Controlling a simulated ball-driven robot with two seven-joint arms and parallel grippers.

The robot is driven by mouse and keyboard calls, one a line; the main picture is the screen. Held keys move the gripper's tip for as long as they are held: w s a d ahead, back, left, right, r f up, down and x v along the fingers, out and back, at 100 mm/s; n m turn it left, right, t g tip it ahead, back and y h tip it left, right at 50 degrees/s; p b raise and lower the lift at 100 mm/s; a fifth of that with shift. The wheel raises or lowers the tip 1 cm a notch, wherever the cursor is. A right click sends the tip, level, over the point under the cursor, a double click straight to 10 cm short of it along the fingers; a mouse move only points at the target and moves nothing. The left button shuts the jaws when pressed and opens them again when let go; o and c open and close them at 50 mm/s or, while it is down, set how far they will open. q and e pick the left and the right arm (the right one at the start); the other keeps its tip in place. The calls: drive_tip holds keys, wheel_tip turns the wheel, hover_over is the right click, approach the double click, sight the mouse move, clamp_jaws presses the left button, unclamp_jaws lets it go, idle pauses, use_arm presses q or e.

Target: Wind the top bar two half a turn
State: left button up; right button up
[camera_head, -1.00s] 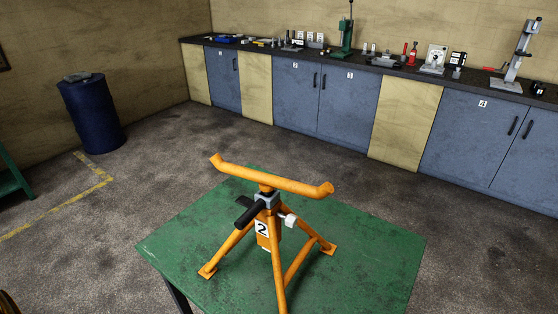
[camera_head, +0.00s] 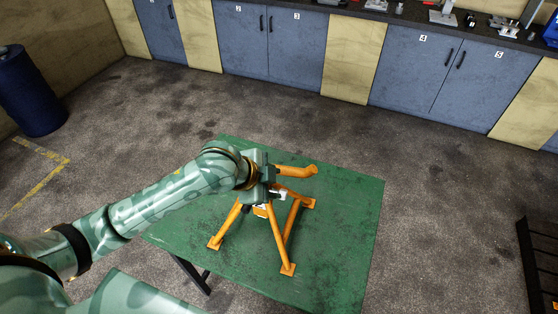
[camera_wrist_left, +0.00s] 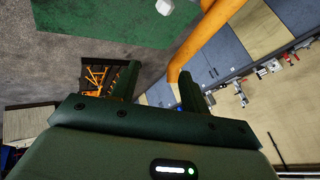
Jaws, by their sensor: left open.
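The orange jack stand (camera_head: 278,237) stands on splayed legs on a green table (camera_head: 335,235). Its top bar (camera_head: 297,171) shows only its right, upturned end; my left arm and gripper hide the rest, with most of the hub. A white knob (camera_head: 280,194) sticks out below the bar. My left gripper (camera_head: 270,180) is over the top of the stand. In the left wrist view, the gripper's fingers (camera_wrist_left: 158,85) are apart, and the orange bar (camera_wrist_left: 200,42) runs down to near the right-hand finger. I cannot tell whether they touch. My right gripper is not in view.
Blue cabinets (camera_head: 265,38) with a tool-laden worktop line the back wall. A blue barrel (camera_head: 30,92) stands at the far left. A dark rack (camera_head: 530,265) is at the right edge. The floor around the table is clear.

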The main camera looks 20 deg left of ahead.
use_arm(q)
drive_tip(key=m+g+p, duration=0.2)
approach(279, 167)
drive_tip(key=v, duration=0.6)
drive_tip(key=x, duration=1.5)
drive_tip(key=shift+d+f+b, duration=0.2)
drive_tip(key=shift+f+b, duration=0.1)
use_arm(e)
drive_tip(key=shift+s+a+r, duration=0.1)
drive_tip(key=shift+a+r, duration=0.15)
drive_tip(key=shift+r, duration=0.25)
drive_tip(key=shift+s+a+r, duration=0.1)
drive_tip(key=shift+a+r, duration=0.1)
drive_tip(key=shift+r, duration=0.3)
use_arm(q)
clamp_jaws()
